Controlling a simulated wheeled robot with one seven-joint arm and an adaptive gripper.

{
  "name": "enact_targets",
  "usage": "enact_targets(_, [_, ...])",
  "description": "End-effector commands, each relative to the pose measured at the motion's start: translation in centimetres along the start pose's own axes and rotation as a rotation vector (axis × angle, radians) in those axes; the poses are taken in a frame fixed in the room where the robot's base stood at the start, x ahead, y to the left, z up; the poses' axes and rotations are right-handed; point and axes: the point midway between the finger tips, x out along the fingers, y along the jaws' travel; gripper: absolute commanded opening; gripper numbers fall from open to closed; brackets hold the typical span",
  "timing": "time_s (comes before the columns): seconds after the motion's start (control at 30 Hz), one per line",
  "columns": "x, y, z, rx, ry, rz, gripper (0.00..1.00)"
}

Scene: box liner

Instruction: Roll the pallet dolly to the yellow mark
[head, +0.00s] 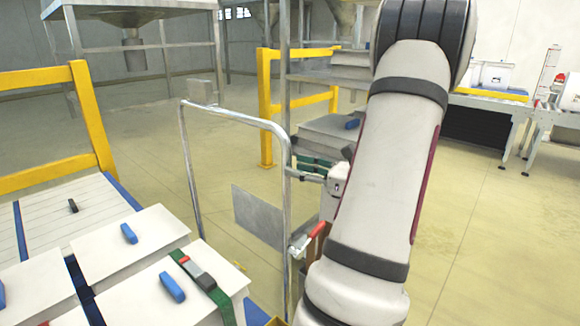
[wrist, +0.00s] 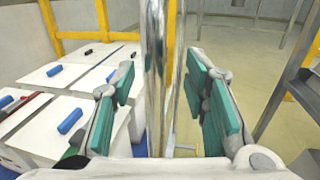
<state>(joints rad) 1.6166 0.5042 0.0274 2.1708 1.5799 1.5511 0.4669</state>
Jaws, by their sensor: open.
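The pallet dolly shows as a tall bent metal tube handle (head: 236,116) in the head view, with a grey plate (head: 258,216) low between its uprights. Its wheels and deck are not clearly visible. My gripper (head: 303,168) is at the handle's right upright, partly hidden by my arm. In the wrist view, a shiny vertical post (wrist: 163,60) stands between the open green-padded fingers of my gripper (wrist: 164,88).
White boxes (head: 130,245) with blue handles and a green strap (head: 205,285) stand at left front. A yellow guard rail (head: 95,125) is behind them; another (head: 265,110) stands at the centre back. A conveyor (head: 490,105) is at the right. Open floor (head: 490,240) lies at the right.

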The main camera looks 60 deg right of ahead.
Motion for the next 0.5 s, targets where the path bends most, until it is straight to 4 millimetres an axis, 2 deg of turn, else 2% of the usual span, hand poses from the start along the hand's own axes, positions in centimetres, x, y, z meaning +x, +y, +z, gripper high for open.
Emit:
enact_targets(0.03, [-1.2, -0.1, 0.0, 0.000, 0.001, -0.003, 0.41])
enact_targets(0.2, [-4.6, -0.1, 0.0, 0.000, 0.001, -0.002, 0.41])
enact_targets(0.4, [-7.4, 0.0, 0.0, 0.000, 0.000, 0.001, 0.41])
enact_targets(0.5, [-8.0, 0.1, 0.0, 0.000, 0.000, 0.001, 0.41])
